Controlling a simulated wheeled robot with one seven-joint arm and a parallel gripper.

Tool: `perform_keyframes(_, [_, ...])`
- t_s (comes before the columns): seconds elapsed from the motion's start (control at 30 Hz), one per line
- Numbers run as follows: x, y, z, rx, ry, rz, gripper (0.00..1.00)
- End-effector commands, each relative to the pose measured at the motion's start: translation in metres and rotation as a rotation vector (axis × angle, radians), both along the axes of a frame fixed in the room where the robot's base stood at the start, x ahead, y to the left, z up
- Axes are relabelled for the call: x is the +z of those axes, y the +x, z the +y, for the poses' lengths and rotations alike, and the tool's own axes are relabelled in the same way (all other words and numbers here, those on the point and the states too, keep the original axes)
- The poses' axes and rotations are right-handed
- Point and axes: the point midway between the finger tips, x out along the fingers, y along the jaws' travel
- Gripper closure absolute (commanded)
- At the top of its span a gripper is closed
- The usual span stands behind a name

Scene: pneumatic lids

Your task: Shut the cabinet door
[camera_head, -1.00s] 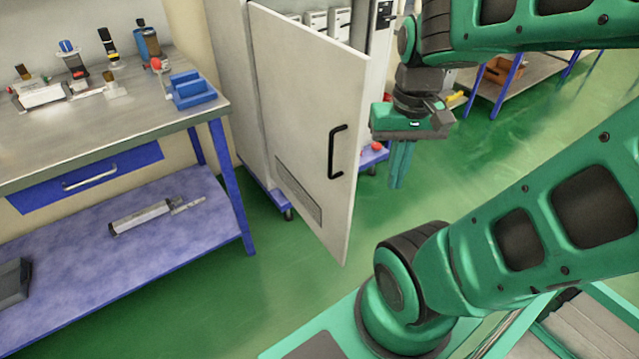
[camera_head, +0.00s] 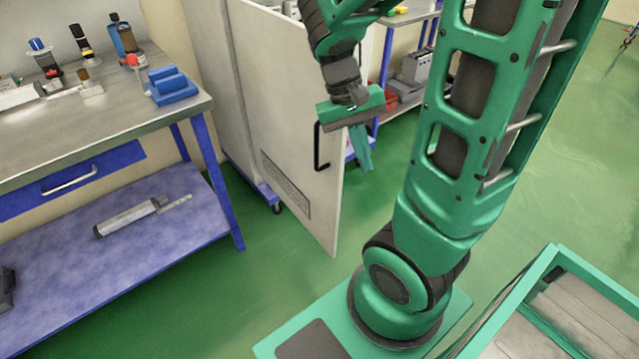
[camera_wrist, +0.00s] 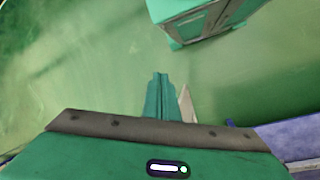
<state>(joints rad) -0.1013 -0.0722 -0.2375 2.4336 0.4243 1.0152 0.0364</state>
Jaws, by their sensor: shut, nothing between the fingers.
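The white cabinet door (camera_head: 285,140) stands open, swung out from the cabinet (camera_head: 208,90) toward me. Its black handle (camera_head: 318,150) is near the free edge, and a vent grille sits low on the panel. My gripper (camera_head: 364,160) is shut and empty, fingers pointing down, just right of the door's free edge in the head view. Its body overlaps the handle's upper end in the picture; I cannot tell whether it touches. In the wrist view my shut fingers (camera_wrist: 160,98) point over the green floor, and a pale sliver beside them may be the door's edge.
A workbench (camera_head: 100,125) with bottles and a blue block stands at left, a tool on its lower shelf (camera_head: 150,245). Shelving (camera_head: 400,108) with grey and red items stands behind my arm.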

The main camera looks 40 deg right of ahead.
Motion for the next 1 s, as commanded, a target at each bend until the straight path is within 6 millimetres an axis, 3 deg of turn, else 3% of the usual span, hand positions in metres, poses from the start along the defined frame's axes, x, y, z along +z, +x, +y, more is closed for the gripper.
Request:
perform_keyframes(0.5, [-0.073, 0.079, 0.031, 0.154, -0.389, 0.25, 1.0])
perform_keyframes(1.0, [-0.146, 0.128, 0.092, 0.377, -0.885, 0.297, 1.0])
